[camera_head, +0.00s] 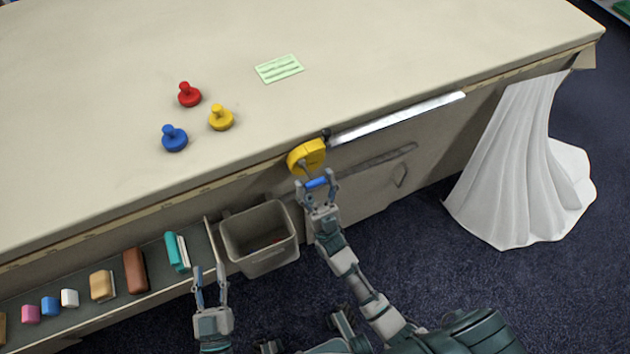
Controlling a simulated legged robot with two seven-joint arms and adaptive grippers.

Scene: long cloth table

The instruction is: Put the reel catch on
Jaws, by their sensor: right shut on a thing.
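A yellow round reel (309,152) sits at the front edge of the table (400,50), beside the near end of a long pale metal strip (398,118). A short grey lever shows at the reel's lower side. My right gripper (317,180) is just below the reel, shut on a small blue piece (316,183) that lies across between its fingers. I cannot tell whether this blue piece is the catch or its handle, or how it joins the lever. My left gripper (210,281) is open and empty, low in front of the shelf.
Red (188,95), yellow (221,118) and blue (174,139) knobbed pieces and a green card (279,68) lie on the table. A grey bin (260,238) hangs below the edge. A shelf (205,262) holds several small items. White cloth (522,160) drapes at the right.

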